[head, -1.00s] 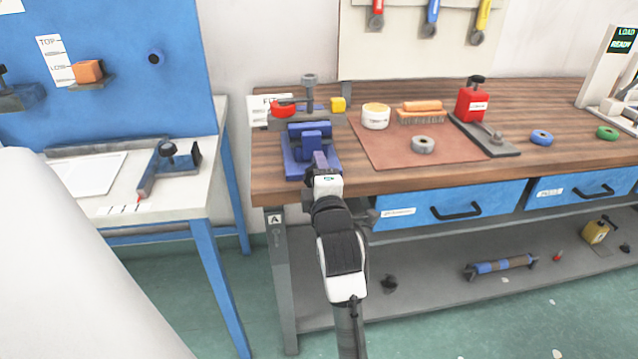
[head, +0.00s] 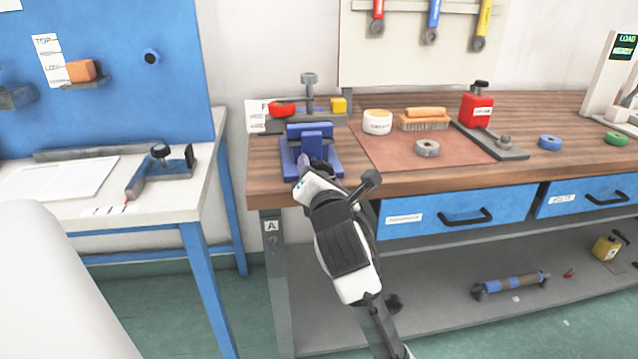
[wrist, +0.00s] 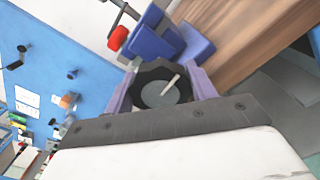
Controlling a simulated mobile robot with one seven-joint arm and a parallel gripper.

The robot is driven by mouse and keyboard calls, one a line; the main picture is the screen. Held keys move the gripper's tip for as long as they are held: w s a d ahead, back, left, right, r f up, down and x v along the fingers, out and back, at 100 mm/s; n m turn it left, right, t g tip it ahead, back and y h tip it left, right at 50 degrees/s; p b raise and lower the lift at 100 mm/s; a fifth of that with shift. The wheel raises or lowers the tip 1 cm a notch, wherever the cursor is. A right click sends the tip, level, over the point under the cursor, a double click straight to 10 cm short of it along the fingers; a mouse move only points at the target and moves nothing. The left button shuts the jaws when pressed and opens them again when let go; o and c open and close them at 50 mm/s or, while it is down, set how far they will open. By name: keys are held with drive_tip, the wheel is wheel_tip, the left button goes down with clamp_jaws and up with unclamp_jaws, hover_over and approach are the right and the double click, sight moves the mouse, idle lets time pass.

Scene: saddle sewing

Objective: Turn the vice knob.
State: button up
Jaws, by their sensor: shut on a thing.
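The blue vice (head: 312,143) stands at the left front of the wooden bench, and part of it shows at the top of the wrist view (wrist: 158,40). The vice knob (wrist: 162,91) is a round black piece with a grey face and a pale line slanting up to the right. My gripper (wrist: 160,84) is shut on the knob, with one finger at each side. In the head view my gripper (head: 306,170) is at the front of the vice, and my own wrist hides the knob there.
A red-handled bar (head: 281,110) and a yellow block (head: 338,104) are behind the vice. A white tub (head: 377,121), a brush (head: 424,119) and a grey roll (head: 427,148) are on or by the brown mat (head: 385,155) to the right. Blue drawers (head: 455,212) sit below.

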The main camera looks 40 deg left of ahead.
drive_tip(key=n+b, duration=0.2)
drive_tip(key=n, duration=0.2)
idle(0.6)
drive_tip(key=o, duration=1)
drive_tip(key=b+v, duration=0.5)
drive_tip(key=v, duration=0.4)
drive_tip(key=shift+f, duration=0.4)
